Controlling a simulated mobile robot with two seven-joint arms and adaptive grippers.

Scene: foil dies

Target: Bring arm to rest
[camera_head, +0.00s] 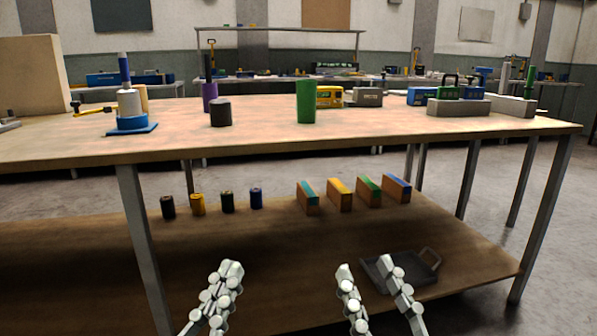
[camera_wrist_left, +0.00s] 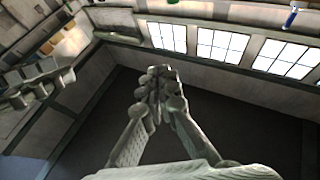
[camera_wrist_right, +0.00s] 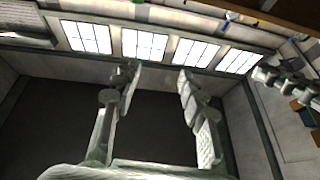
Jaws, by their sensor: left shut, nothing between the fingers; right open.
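My left gripper (camera_head: 230,270) is low in the head view, in front of the workbench, with its fingers together and nothing between them. It also shows shut in the left wrist view (camera_wrist_left: 160,75). My right gripper (camera_head: 365,268) is to its right at about the same height. Its two fingers are apart and empty, which the right wrist view (camera_wrist_right: 157,75) also shows. Both grippers appear in front of the lower shelf (camera_head: 290,265) in the picture and touch nothing that I can see.
The workbench top (camera_head: 260,140) carries a green cup (camera_head: 305,102), a dark cylinder (camera_head: 220,112) and a blue-based stand (camera_head: 132,122). On the lower shelf are several small cylinders (camera_head: 227,201), several coloured blocks (camera_head: 340,195) and a dark tray (camera_head: 376,284). A table leg (camera_head: 142,240) stands at left.

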